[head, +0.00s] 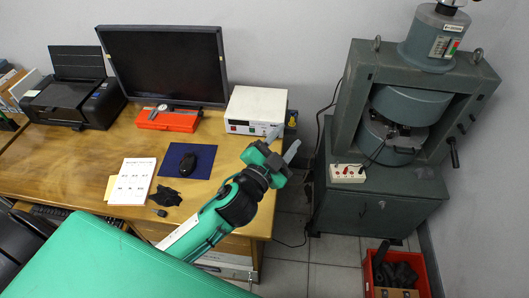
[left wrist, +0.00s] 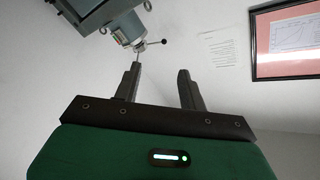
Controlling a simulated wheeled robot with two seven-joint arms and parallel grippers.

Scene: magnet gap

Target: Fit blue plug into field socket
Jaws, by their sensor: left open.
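My left gripper (head: 284,141) is open, its two fingers apart and empty, above the right end of the wooden desk. In the left wrist view the open fingers (left wrist: 158,70) point up toward a bare wall with nothing between them. A white socket box (head: 347,173) with red spots on its face sits on the grey cabinet under the magnet, to the right of my gripper and apart from it. I cannot tell which opening is the field socket. I cannot make out a blue plug in either view. My right gripper is not in view.
The electromagnet (head: 405,110) stands in a heavy frame on the grey cabinet (head: 375,205). A white instrument box (head: 256,110) is close behind my gripper on the desk (head: 75,160). Dark cables hang between desk and cabinet. A red bin (head: 372,283) stands on the floor.

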